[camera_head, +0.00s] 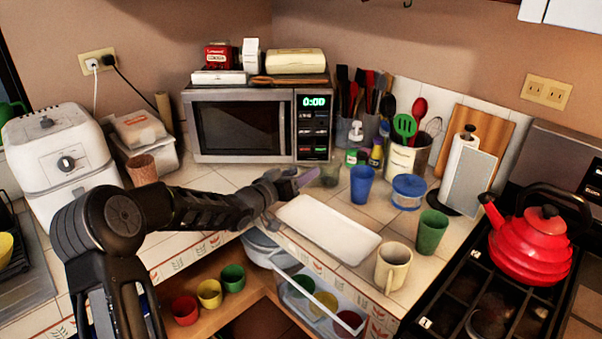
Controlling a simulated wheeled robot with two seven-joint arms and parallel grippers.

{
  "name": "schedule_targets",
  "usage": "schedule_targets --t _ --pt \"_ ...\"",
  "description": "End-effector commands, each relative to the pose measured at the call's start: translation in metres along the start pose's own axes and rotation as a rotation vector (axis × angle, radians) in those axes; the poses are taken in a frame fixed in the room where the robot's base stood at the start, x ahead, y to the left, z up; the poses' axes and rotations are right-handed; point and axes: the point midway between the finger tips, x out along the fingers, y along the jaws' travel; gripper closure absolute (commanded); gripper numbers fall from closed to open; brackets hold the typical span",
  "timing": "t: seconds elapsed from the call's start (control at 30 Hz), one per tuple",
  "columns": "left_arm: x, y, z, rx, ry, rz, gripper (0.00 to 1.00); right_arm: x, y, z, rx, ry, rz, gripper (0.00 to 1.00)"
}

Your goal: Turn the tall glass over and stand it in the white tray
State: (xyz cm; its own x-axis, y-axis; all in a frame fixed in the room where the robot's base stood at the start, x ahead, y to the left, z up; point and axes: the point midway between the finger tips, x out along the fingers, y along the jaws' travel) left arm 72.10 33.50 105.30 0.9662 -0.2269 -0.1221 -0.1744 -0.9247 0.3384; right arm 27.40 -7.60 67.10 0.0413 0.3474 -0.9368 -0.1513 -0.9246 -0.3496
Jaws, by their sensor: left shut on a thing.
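My left gripper (302,180) reaches in from the left, over the back left end of the white tray. It is shut on a tall glass (329,175), a see-through, greyish glass that shows just right of the fingertips. The glass is small and dim here, so I cannot tell which way its mouth faces or whether it touches the counter. The white tray (328,230) is a long, shallow rectangle lying empty on the tiled counter, near its front edge. My right gripper is not in view.
The microwave (240,124) is behind. A red kettle (529,243) sits on the stove. Below, an open drawer (320,300) holds cups.

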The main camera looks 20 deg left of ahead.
Motion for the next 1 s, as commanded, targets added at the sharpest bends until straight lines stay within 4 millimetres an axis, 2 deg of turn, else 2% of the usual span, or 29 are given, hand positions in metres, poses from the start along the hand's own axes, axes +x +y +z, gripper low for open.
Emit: schedule_targets --t 0.27,0.7,1.0 --pt "0.002 -0.005 0.015 0.000 0.001 0.001 0.98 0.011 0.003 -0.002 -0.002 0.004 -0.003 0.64" --pt "0.008 -0.020 0.057 0.000 0.001 0.001 0.98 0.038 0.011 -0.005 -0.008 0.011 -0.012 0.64" --pt "0.009 -0.025 0.069 0.000 0.002 0.001 0.98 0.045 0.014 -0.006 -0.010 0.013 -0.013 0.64"
